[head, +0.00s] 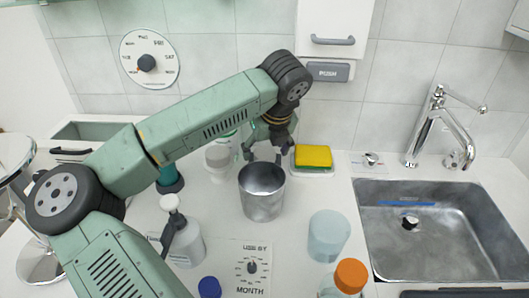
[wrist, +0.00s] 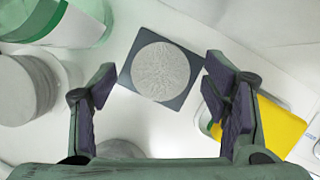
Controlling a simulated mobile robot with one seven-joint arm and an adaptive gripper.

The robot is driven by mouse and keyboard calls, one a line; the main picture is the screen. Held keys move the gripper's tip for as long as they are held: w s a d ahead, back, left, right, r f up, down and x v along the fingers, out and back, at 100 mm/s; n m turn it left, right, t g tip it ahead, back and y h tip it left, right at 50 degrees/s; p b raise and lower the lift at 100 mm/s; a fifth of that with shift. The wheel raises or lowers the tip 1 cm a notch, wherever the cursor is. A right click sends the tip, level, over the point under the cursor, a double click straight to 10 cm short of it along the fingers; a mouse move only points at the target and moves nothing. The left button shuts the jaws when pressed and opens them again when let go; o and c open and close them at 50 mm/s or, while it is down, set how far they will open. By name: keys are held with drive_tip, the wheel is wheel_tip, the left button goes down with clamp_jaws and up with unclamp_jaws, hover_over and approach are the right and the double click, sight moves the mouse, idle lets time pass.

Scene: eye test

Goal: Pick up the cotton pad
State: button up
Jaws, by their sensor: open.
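A round, white, wrinkled disc that looks like the cotton pad (wrist: 160,71) lies flat on a dark square plate (wrist: 128,76) in the wrist view. I cannot make it out in the head view, where my arm and gripper cover that area. My gripper (wrist: 158,80) is open and empty, its dark purple-grey finger pads on either side of the pad in the picture. The gap to the pad's surface is hard to judge. In the head view my gripper (head: 268,152) hangs near the back wall, behind the metal cup and left of the yellow sponge.
A metal cup (head: 262,192) stands in front of my gripper. A yellow sponge (head: 313,156) lies on a white dish close right; it also shows in the wrist view (wrist: 275,128). A grey-white cylinder (wrist: 28,88) stands left. A sink (head: 440,235) is farther right.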

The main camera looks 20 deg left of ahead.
sight(262, 154)
drive_tip(key=shift+w+a+f, duration=0.1)
drive_tip(key=shift+w+f, duration=0.05)
drive_tip(key=shift+f, duration=0.3)
drive_tip(key=c, duration=0.8)
drive_tip(key=shift+c, duration=0.2)
drive_tip(key=shift+r, duration=0.1)
drive_tip(key=r+b, duration=0.1)
drive_tip(key=r, duration=0.1)
drive_tip(key=r+b, duration=0.1)
drive_tip(key=r, duration=0.3)
drive_tip(key=shift+s+a+r+b, duration=0.2)
drive_tip(key=shift+s+r+b, duration=0.15)
drive_tip(key=shift+s+b, duration=0.05)
drive_tip(key=s+a+b, duration=0.2)
drive_tip(key=s, duration=0.6)
drive_tip(key=s+a+b, duration=0.2)
drive_tip(key=s+a, duration=0.1)
drive_tip(key=s, duration=0.5)
drive_tip(key=shift+s+a+b, duration=0.15)
drive_tip(key=shift+b, duration=0.2)
drive_tip(key=shift+r, duration=0.1)
